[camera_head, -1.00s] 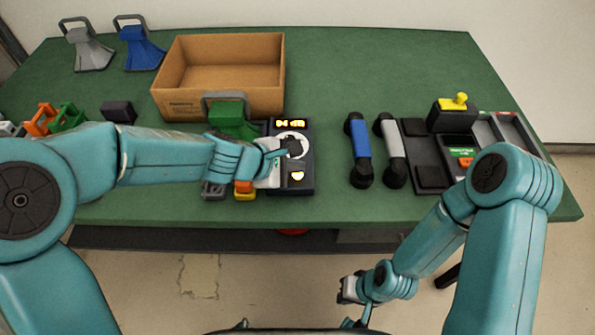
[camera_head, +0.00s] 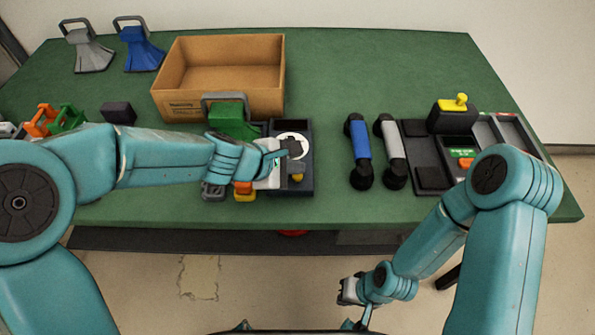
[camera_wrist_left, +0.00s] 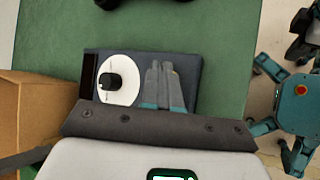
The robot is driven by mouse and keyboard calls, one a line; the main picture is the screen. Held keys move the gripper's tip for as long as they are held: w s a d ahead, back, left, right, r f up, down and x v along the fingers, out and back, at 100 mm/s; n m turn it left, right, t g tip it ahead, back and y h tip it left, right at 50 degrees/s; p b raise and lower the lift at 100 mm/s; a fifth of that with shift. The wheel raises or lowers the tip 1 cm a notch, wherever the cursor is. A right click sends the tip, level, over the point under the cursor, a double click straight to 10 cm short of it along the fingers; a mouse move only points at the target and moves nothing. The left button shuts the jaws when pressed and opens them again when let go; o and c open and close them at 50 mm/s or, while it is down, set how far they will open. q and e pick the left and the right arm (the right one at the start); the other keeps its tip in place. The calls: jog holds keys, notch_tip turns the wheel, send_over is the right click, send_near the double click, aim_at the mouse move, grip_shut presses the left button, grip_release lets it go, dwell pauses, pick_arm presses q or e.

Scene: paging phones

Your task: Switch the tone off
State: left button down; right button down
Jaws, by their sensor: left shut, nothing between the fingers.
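A dark tone box (camera_head: 307,184) stands near the front edge of the table, with a white dial (camera_head: 290,137) and a black knob. Its display window (camera_head: 290,125) is dark. A small dull yellow part (camera_head: 297,177) sits near its front. In the left wrist view the dial (camera_wrist_left: 120,94) and knob (camera_wrist_left: 109,81) show clearly. My left gripper (camera_head: 284,152) is shut and empty over the box; its fingers (camera_wrist_left: 163,70) are beside the dial in the wrist view and cover part of the box. My right gripper (camera_head: 347,290) hangs in front of the table, its jaws unclear.
A cardboard box (camera_head: 225,105) stands behind the left arm. Blue (camera_head: 361,143) and grey (camera_head: 394,143) handsets lie right of the tone box, beside a dark tray with a yellow-topped block (camera_head: 452,115). Green table is bare between the tone box and blue handset.

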aim_at(294, 177)
pick_arm(q)
notch_tip(294, 177, up, 6)
jog(key=p, duration=0.6)
jog(key=shift+r, duration=0.1)
dwell(0.3)
